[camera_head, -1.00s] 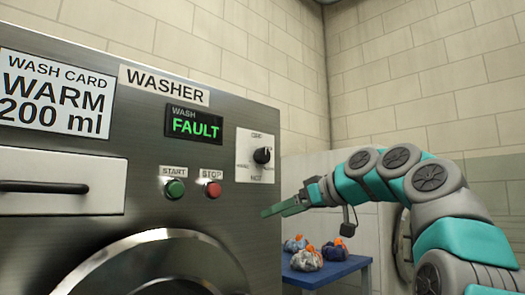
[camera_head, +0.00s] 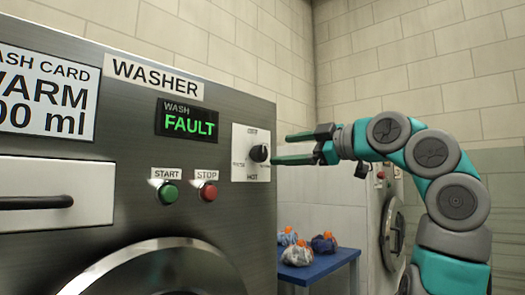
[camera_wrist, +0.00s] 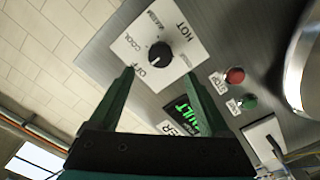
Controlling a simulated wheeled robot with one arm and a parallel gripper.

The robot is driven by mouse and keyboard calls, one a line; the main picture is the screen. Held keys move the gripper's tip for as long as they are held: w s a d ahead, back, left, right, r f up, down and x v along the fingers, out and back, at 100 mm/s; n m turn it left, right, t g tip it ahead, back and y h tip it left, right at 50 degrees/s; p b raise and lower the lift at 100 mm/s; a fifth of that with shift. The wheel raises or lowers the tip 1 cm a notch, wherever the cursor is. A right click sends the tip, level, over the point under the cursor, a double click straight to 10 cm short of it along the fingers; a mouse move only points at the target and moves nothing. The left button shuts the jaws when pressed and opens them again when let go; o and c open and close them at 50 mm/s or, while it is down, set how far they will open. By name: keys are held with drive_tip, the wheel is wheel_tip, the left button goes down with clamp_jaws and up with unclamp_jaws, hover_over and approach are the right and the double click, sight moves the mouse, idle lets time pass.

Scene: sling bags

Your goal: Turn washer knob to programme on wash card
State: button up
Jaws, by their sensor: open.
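The black washer knob (camera_head: 259,153) sits on a white dial plate (camera_head: 240,141) on the washer's front. In the wrist view the knob (camera_wrist: 160,52) has a pale mark that seems to face the OFF side; OFF, COOL and HOT are readable on the plate. The wash card (camera_head: 45,92), cut off at the left edge, shows WARM and a ml amount. My gripper (camera_head: 280,149) is open and empty, just right of the knob, fingers pointing at the plate. In the wrist view its fingertips (camera_wrist: 159,73) lie either side of the knob's line, seemingly short of it.
The wash display (camera_head: 188,121) reads FAULT in green. A green START button (camera_head: 168,194) and a red STOP button (camera_head: 208,192) sit below it. A drawer handle (camera_head: 36,202) is at left. A blue table (camera_head: 325,264) with several bags stands at lower right.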

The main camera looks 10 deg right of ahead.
sight(262, 152)
drive_tip(key=x, duration=0.7)
drive_tip(key=shift+w+a+p, duration=0.1)
drive_tip(key=shift+w+p, duration=0.05)
drive_tip(key=shift+p, duration=0.25)
clamp_jaws()
